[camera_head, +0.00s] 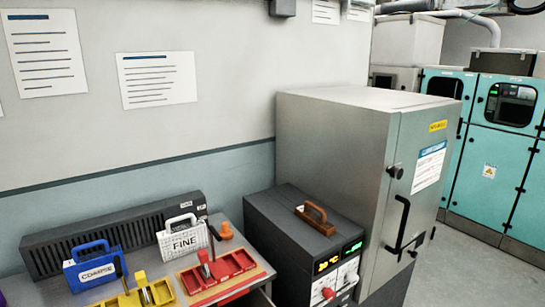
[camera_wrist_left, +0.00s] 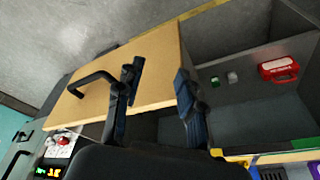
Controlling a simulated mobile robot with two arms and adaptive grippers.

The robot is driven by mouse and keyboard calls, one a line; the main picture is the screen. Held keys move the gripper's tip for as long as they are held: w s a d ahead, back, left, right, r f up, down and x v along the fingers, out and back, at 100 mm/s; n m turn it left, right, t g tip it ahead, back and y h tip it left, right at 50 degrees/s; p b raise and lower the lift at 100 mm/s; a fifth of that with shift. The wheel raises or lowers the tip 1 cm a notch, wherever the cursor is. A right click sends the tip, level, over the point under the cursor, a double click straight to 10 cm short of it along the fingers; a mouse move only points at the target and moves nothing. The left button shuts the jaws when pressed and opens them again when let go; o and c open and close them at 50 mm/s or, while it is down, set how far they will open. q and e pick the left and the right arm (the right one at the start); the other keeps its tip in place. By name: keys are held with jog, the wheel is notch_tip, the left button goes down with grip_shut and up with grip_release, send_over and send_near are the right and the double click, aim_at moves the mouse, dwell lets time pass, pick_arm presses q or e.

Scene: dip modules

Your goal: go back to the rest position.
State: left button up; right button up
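My left gripper (camera_wrist_left: 158,73) shows in the left wrist view, its two dark fingers apart with nothing between them. Behind the fingers is a wooden panel (camera_wrist_left: 155,65) with a black bar handle (camera_wrist_left: 95,84); the fingers do not appear to grip the handle. Next to the panel is an open grey compartment (camera_wrist_left: 250,105) holding a red case (camera_wrist_left: 279,69) and small grey and green items. Neither gripper shows in the head view. My right gripper is in no view.
In the head view, a bench carries a blue COARSE case (camera_head: 92,271), a white FINE case (camera_head: 184,240), a red tray (camera_head: 218,270) and yellow parts (camera_head: 152,295). Right of it stand a dark box with displays (camera_head: 300,232) and a tall grey cabinet (camera_head: 330,130). Floor shows at far right.

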pick_arm(q)
jog(key=s+f+g+b, duration=0.1)
jog(key=s+f+b, duration=0.15)
jog(key=f, duration=1.15)
jog(key=s+f+b, duration=0.2)
jog(key=s+f, duration=0.1)
jog(key=f, duration=1)
jog(key=s+a+f+g+b, duration=0.1)
jog(key=s+a+f+b, duration=0.2)
jog(key=s+f, duration=1.1)
jog(key=shift+s+f+b, duration=0.15)
jog(key=shift+f+b, duration=0.15)
jog(key=shift+f, duration=0.65)
jog(key=shift+a, duration=0.1)
